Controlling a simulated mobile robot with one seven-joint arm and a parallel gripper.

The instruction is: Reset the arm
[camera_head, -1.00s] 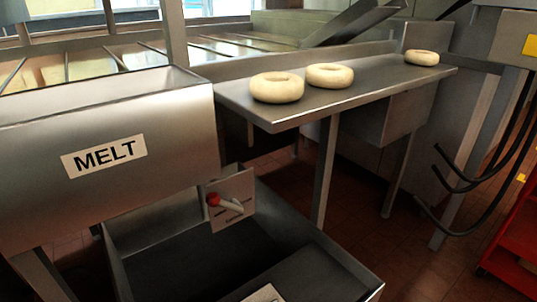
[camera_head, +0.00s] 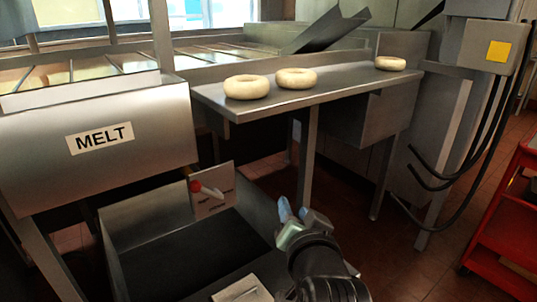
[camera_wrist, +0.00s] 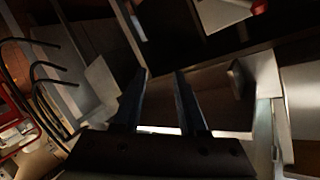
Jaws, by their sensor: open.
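My gripper (camera_head: 293,212) is in the lower middle of the head view, above the right edge of the open metal bin and below the shelf. Its fingers point up and away. In the wrist view my gripper (camera_wrist: 163,80) shows two dark fingers spread apart with nothing between them. It is open and empty, and touches nothing that I can make out.
Several pale rings, such as the nearest doughnut (camera_head: 247,87), lie on the metal shelf (camera_head: 330,92). A MELT tank (camera_head: 60,180) stands left. A red-tipped lever (camera_head: 205,188) is above the open bin (camera_head: 150,215). Black cables (camera_head: 430,185) and a red cart (camera_head: 505,215) are at right.

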